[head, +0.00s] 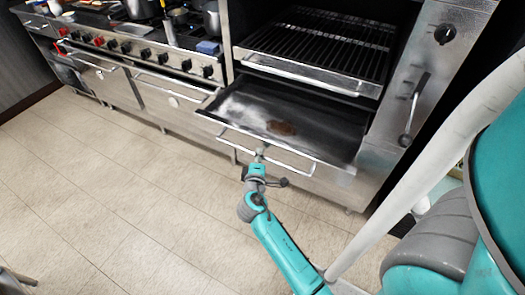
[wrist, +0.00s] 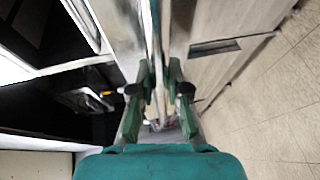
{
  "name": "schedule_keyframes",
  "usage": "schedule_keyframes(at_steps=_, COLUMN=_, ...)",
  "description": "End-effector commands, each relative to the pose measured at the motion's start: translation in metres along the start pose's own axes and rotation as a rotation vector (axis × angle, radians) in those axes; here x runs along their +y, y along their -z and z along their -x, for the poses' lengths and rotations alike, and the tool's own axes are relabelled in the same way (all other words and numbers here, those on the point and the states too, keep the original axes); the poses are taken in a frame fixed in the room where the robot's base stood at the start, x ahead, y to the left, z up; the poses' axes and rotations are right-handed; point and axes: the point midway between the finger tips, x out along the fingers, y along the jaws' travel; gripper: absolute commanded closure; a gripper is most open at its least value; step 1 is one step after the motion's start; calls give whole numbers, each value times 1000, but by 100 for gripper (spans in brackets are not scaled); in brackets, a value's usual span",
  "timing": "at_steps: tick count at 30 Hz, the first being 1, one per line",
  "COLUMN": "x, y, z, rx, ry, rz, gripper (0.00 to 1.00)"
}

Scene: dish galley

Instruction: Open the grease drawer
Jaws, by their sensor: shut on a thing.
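The grease drawer (head: 335,130) is a wide, shallow metal tray below the grill. It stands pulled out, with its inside showing and a brown grease patch (head: 282,128) on its floor. Its bar handle (head: 290,164) runs along the front. My gripper (head: 261,153) is at the middle of this handle, shut on it. In the wrist view my gripper's fingers (wrist: 160,88) close on the narrow handle bar (wrist: 155,45) from both sides. The exact finger contact is blurred there.
The grill rack (head: 325,45) is above the drawer. A lever (head: 414,110) and a dark knob (head: 445,34) are on the panel at right. A stove with red and black knobs (head: 125,47) and pots stands at left. The tiled floor (head: 130,190) in front is clear.

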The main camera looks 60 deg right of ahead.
Motion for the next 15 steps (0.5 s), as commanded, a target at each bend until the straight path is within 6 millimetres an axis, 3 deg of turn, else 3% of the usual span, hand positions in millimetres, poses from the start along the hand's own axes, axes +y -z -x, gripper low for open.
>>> schedule_keyframes(at_steps=11, x=-2, y=0, z=2, rx=-1, ry=3, rz=0, gripper=100)
schedule_keyframes(at_steps=12, x=-2, y=0, z=2, rx=-1, ry=3, rz=0, gripper=78)
schedule_keyframes(at_steps=15, x=-2, y=0, z=2, rx=-1, ry=2, rz=0, gripper=59)
